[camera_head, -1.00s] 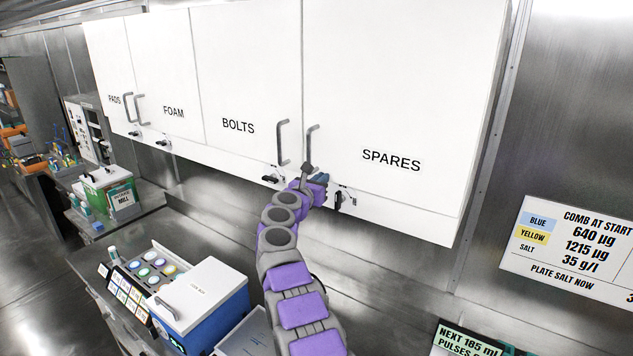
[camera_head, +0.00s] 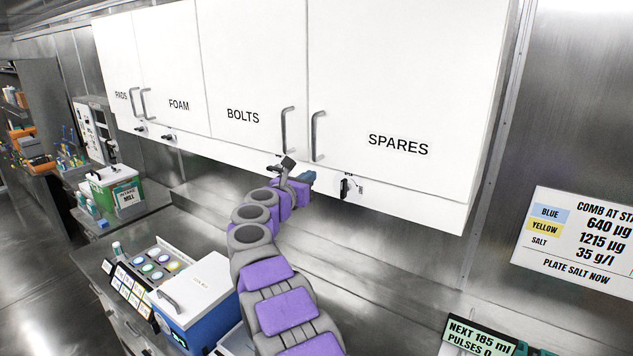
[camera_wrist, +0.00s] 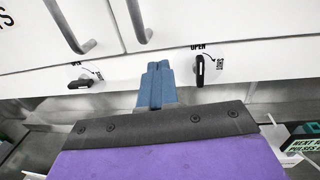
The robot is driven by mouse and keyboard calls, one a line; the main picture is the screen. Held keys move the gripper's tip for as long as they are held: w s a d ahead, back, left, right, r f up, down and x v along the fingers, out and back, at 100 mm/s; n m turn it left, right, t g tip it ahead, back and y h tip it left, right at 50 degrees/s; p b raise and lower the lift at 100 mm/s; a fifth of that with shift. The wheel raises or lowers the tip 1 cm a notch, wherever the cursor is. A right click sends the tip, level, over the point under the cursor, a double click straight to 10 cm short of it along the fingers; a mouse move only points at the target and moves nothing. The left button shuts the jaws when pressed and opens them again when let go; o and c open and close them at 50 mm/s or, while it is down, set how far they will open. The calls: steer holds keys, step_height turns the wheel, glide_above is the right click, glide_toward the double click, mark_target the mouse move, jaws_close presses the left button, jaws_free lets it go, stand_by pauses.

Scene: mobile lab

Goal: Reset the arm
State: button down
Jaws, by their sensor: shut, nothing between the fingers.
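My gripper (camera_head: 307,178) is at the end of my raised purple and grey arm, below the wall cabinets. In the wrist view its blue fingers (camera_wrist: 156,86) are together and empty, between two latches. The SPARES latch (camera_head: 346,187) is to the right of the gripper, apart from it. In the wrist view the SPARES latch (camera_wrist: 200,70) stands upright, with OPEN and SHUT marked beside it. The latch on the left, under BOLTS (camera_wrist: 79,85), lies sideways. My arm mostly hides that latch in the head view.
White cabinet doors PADS, FOAM, BOLTS and SPARES (camera_head: 400,90) look closed. Below are a blue box with a white lid (camera_head: 205,290), a tray of round jars (camera_head: 155,262) and a green box (camera_head: 112,185). A sign (camera_head: 585,240) hangs right.

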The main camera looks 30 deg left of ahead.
steer(key=shift+s+b, duration=0.75)
steer(key=shift+s, duration=2)
steer(key=w+d+r+n+y+b, duration=0.45)
steer(key=d+n, duration=0.35)
steer(key=n, duration=0.4)
steer(key=s+d+f+n+g+y+b, duration=0.4)
steer(key=d+f+n, duration=0.3)
steer(key=d+n, duration=0.35)
steer(key=s+d+f+n+g+h+b, duration=0.35)
steer(key=s+d+f+n+g, duration=0.5)
steer(key=s+d+f, duration=1.1)
steer(key=s+d+f+n+g+h+b, duration=0.1)
steer(key=s+d+f, duration=0.3)
steer(key=s, duration=0.5)
steer(key=s+d+f+n+g+h+b, duration=0.1)
steer(key=s+d+f+g, duration=0.3)
steer(key=s, duration=0.5)
steer(key=s+d+f+n+g+h, duration=0.2)
steer(key=s+d+f+n+h, duration=0.1)
steer(key=s+d+f, duration=0.2)
steer(key=s+d, duration=0.2)
steer(key=s, duration=0.2)
steer(key=shift+s+d+b, duration=0.2)
steer(key=shift+d+b, duration=0.15)
steer(key=shift+b, duration=0.05)
